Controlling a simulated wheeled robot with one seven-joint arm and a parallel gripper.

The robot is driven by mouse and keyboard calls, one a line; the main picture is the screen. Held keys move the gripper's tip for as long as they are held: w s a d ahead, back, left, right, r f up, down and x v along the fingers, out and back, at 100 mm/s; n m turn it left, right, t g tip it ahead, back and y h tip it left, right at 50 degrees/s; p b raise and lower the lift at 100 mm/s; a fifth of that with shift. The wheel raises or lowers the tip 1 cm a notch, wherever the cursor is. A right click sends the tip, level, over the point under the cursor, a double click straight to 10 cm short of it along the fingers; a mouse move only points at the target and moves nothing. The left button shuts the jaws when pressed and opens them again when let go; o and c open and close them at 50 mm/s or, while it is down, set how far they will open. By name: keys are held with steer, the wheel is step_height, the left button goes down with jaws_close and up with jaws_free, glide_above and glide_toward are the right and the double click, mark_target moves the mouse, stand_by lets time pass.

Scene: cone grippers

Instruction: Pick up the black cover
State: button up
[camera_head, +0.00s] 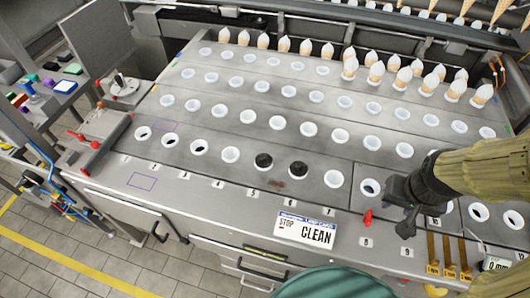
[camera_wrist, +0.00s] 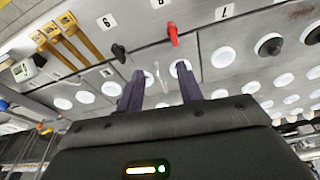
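Two round black covers sit in white cups of the front row, the left one (camera_head: 263,161) near label 5 and the right one (camera_head: 299,169) near label 6. In the wrist view they show at the upper right, one (camera_wrist: 270,45) whole and one (camera_wrist: 312,35) cut by the edge. My gripper (camera_head: 396,190) is to the right of both, over the front row near labels 8 and 9. In the wrist view its two dark fingers (camera_wrist: 160,88) stand apart, with no cover between them. The head view partly hides the fingertips.
A small red piece (camera_head: 367,217) and a small black piece (camera_head: 407,226) stand near labels 8 and 9, close to my gripper. A STOP CLEAN sign (camera_head: 305,230) lies at the front edge. White-topped cones (camera_head: 350,68) fill several back cups.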

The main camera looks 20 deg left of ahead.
steer(key=shift+o, duration=1)
steer(key=shift+w+a+n, duration=0.2)
steer(key=shift+a+n, duration=0.2)
steer(key=shift+a, duration=0.05)
steer(key=w+a+f+n+h+p, duration=0.1)
steer(key=a+f+n+h+p, duration=0.15)
steer(key=a+n, duration=0.65)
steer(key=a+f+n+h+p, duration=0.2)
steer(key=a+n+h, duration=0.1)
steer(key=a+n, duration=0.55)
steer(key=s+a+n+t, duration=0.3)
steer(key=a+n, duration=0.1)
steer(key=a, duration=0.3)
steer(key=s+a+n+t+p, duration=0.1)
steer(key=s+a+n+t, duration=0.2)
steer(key=a, duration=0.5)
steer(key=s+a+n+t+y+p, duration=0.1)
steer(key=s+a+n+t, duration=0.2)
steer(key=a+n, duration=0.3)
steer(key=shift+s+a+f+t, duration=0.35)
steer(key=shift+a+t, duration=0.25)
steer(key=shift+a, duration=0.6)
